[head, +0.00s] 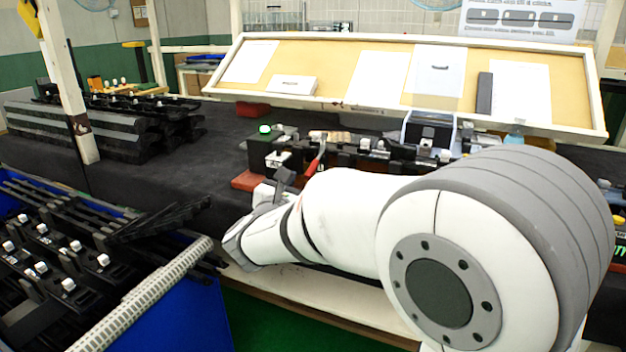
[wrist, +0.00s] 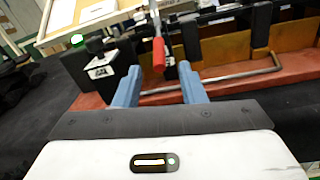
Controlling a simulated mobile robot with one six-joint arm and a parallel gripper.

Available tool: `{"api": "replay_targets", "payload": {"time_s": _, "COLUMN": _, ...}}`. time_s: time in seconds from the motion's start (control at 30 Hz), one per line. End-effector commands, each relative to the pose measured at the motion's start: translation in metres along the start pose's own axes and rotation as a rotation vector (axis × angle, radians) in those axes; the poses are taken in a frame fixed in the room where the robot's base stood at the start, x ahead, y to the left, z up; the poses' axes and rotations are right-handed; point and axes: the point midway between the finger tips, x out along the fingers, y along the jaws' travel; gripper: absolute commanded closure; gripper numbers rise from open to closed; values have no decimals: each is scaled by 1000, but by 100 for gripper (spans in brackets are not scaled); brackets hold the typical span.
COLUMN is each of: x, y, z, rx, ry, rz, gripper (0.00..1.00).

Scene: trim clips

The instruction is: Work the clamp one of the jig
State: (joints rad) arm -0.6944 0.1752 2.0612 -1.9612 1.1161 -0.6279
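The jig (head: 345,152) is a long black fixture on the table behind my arm, and my arm hides part of it. In the wrist view its red base (wrist: 90,103) and a metal rod (wrist: 235,77) along its front show. A clamp with a red handle (wrist: 158,54) stands at the jig's front; the handle also shows in the head view (head: 315,160). I cannot tell which clamp is number one. My gripper (wrist: 158,80) is open and empty, its two blue fingers apart. The red handle appears just beyond and between the fingertips, with no visible contact.
A black box with a lit green lamp (head: 265,129) stands at the jig's left end. A tilted board (head: 335,75) with papers rises behind. A blue bin (head: 185,315) with black clip parts is at front left. Dark table surface (head: 150,185) lies clear left of the jig.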

Motion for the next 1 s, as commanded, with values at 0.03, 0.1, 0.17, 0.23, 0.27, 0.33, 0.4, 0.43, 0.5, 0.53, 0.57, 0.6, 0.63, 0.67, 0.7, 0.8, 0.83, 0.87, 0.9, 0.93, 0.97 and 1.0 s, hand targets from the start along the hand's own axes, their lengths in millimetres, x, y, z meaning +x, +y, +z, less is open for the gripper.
{"api": "replay_targets", "payload": {"time_s": 0.03, "x": 4, "y": 1, "z": -1, "rx": -5, "ry": -3, "rz": 3, "gripper": 63}}
{"api": "replay_targets", "payload": {"time_s": 0.1, "x": 13, "y": 2, "z": -1, "rx": -6, "ry": -4, "rz": 4, "gripper": 63}}
{"api": "replay_targets", "payload": {"time_s": 0.17, "x": 23, "y": 1, "z": 0, "rx": -5, "ry": -4, "rz": 2, "gripper": 63}}
{"api": "replay_targets", "payload": {"time_s": 0.23, "x": 35, "y": 1, "z": -1, "rx": -5, "ry": -3, "rz": 2, "gripper": 63}}
{"api": "replay_targets", "payload": {"time_s": 0.27, "x": 40, "y": 1, "z": -1, "rx": -5, "ry": -3, "rz": 2, "gripper": 63}}
{"api": "replay_targets", "payload": {"time_s": 0.33, "x": 51, "y": 1, "z": 0, "rx": -4, "ry": -3, "rz": 2, "gripper": 63}}
{"api": "replay_targets", "payload": {"time_s": 0.4, "x": 60, "y": 1, "z": 0, "rx": -3, "ry": -2, "rz": 2, "gripper": 63}}
{"api": "replay_targets", "payload": {"time_s": 0.43, "x": 63, "y": 1, "z": 0, "rx": -4, "ry": -2, "rz": 2, "gripper": 63}}
{"api": "replay_targets", "payload": {"time_s": 0.5, "x": 69, "y": 2, "z": 0, "rx": -3, "ry": -2, "rz": 4, "gripper": 63}}
{"api": "replay_targets", "payload": {"time_s": 0.53, "x": 71, "y": 2, "z": 0, "rx": -3, "ry": -2, "rz": 4, "gripper": 63}}
{"api": "replay_targets", "payload": {"time_s": 0.57, "x": 73, "y": 2, "z": 0, "rx": -3, "ry": -2, "rz": 4, "gripper": 63}}
{"api": "replay_targets", "payload": {"time_s": 0.6, "x": 74, "y": 2, "z": 0, "rx": -3, "ry": -2, "rz": 4, "gripper": 63}}
{"api": "replay_targets", "payload": {"time_s": 0.63, "x": 75, "y": 2, "z": 0, "rx": -3, "ry": -2, "rz": 5, "gripper": 63}}
{"api": "replay_targets", "payload": {"time_s": 0.67, "x": 75, "y": 2, "z": 0, "rx": -3, "ry": -2, "rz": 5, "gripper": 63}}
{"api": "replay_targets", "payload": {"time_s": 0.7, "x": 75, "y": 2, "z": 0, "rx": -3, "ry": -2, "rz": 5, "gripper": 63}}
{"api": "replay_targets", "payload": {"time_s": 0.8, "x": 75, "y": 2, "z": 0, "rx": -3, "ry": -2, "rz": 5, "gripper": 63}}
{"api": "replay_targets", "payload": {"time_s": 0.83, "x": 75, "y": 2, "z": 0, "rx": -3, "ry": -2, "rz": 5, "gripper": 63}}
{"api": "replay_targets", "payload": {"time_s": 0.87, "x": 75, "y": 2, "z": 0, "rx": -3, "ry": -2, "rz": 5, "gripper": 63}}
{"api": "replay_targets", "payload": {"time_s": 0.9, "x": 75, "y": 2, "z": 0, "rx": -3, "ry": -2, "rz": 5, "gripper": 66}}
{"api": "replay_targets", "payload": {"time_s": 0.93, "x": 75, "y": 2, "z": 0, "rx": -3, "ry": -2, "rz": 5, "gripper": 69}}
{"api": "replay_targets", "payload": {"time_s": 0.97, "x": 75, "y": 2, "z": 0, "rx": -3, "ry": -2, "rz": 5, "gripper": 71}}
{"api": "replay_targets", "payload": {"time_s": 1.0, "x": 75, "y": 2, "z": 0, "rx": -2, "ry": -1, "rz": 5, "gripper": 75}}
